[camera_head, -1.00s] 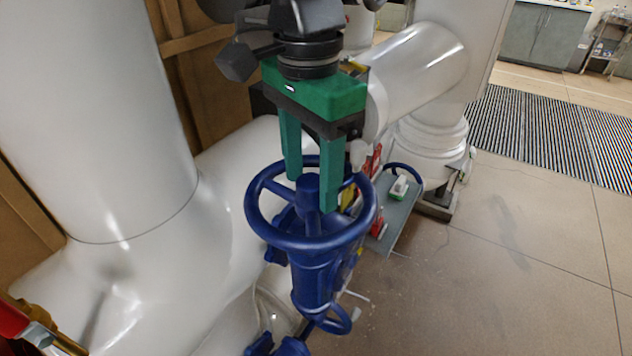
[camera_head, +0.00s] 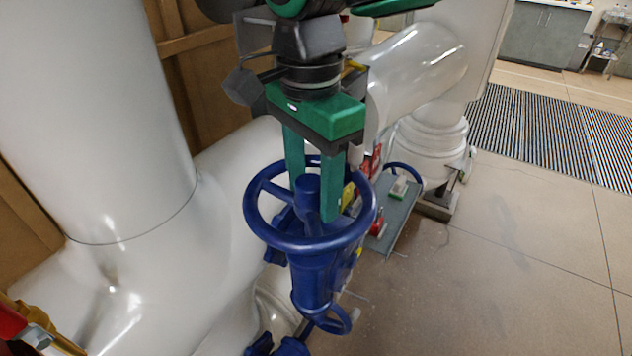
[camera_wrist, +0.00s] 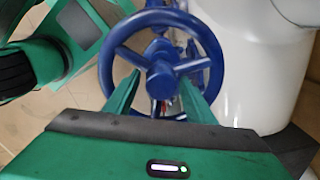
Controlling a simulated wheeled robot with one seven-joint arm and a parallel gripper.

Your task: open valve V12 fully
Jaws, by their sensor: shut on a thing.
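A blue valve with a round handwheel (camera_head: 262,228) stands in the middle of the head view, its wheel facing up. No tag reading V12 is legible on it. My green gripper (camera_head: 314,198) points down from above, with its two fingers on either side of the wheel's central hub (camera_head: 307,190). It is shut on the hub. In the wrist view the handwheel (camera_wrist: 112,52) shows beyond the palm, and the fingers (camera_wrist: 157,95) flank the hub (camera_wrist: 161,80). The fingertips are partly hidden behind the hub and spokes.
Large white pipes (camera_head: 100,110) fill the left, close to the wheel. Another white pipe (camera_head: 418,65) lies behind my gripper. A grey plate (camera_head: 400,222) with small red and green items sits right of the valve. Open floor (camera_head: 500,260) lies to the right.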

